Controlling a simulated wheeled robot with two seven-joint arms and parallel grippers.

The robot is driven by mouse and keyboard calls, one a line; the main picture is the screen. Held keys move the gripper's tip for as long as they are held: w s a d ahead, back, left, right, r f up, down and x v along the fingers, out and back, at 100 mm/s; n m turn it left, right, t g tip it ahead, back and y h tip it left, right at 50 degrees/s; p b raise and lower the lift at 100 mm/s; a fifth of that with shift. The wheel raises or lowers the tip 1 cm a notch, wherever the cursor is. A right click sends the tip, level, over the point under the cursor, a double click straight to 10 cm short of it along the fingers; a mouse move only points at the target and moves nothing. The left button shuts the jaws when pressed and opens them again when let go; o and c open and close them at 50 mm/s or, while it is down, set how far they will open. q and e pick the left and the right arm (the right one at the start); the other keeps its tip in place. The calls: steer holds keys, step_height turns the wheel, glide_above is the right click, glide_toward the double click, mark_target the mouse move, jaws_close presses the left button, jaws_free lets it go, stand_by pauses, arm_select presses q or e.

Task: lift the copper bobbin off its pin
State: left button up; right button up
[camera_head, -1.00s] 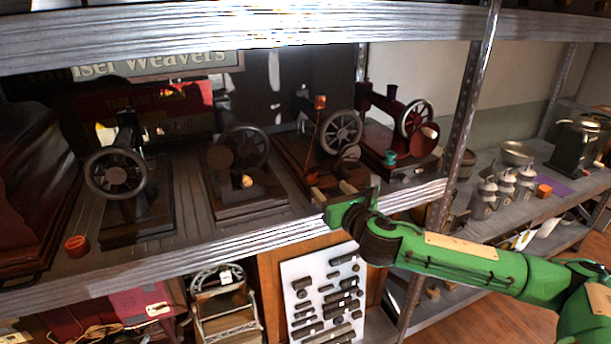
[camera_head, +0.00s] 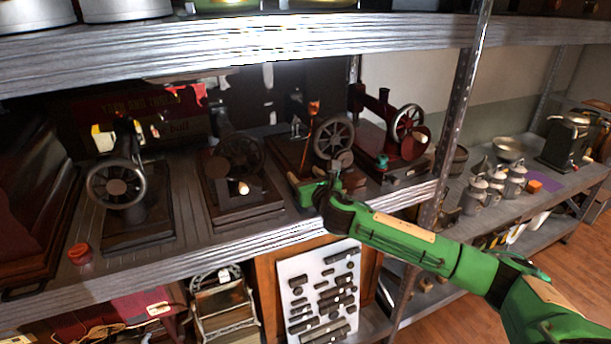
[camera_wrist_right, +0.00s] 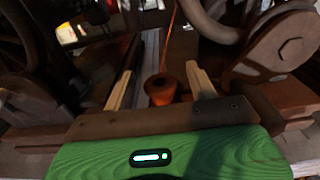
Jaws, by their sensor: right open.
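The copper bobbin (camera_wrist_right: 160,89) shows in the right wrist view, between the two fingers of my right gripper (camera_wrist_right: 163,60). An orange thread runs up from it. The fingers are open on either side with gaps, and the pin under the bobbin is hidden. In the head view my right gripper (camera_head: 313,176) reaches in at the front of the third sewing machine (camera_head: 333,138) from the left. The bobbin is hard to make out there behind the gripper. My left gripper is not in view.
More sewing machines stand along the shelf (camera_head: 180,255), one with a teal spool (camera_head: 382,161). A loose orange-red spool (camera_head: 80,253) sits near the left front edge. A metal post (camera_head: 455,120) rises right of the machines. An upper shelf board (camera_head: 230,48) runs overhead.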

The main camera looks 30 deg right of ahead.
mark_target(304, 173)
steer(key=shift+w+f, duration=0.1)
steer(key=shift+w, duration=0.95)
steer(key=c, duration=1.1)
steer(key=shift+o, duration=0.2)
steer(key=shift+r, duration=0.65)
steer(key=shift+s+r+b, duration=0.2)
steer(key=shift+r+b, duration=0.2)
steer(key=shift+r, duration=0.1)
steer(key=shift+s+r+b, duration=0.2)
steer(key=shift+r+b, duration=0.2)
steer(key=shift+r, duration=0.1)
steer(key=s+b, duration=0.5)
steer(key=s, duration=1.2)
steer(key=shift+s+a+r, duration=0.15)
steer(key=shift+a, duration=0.3)
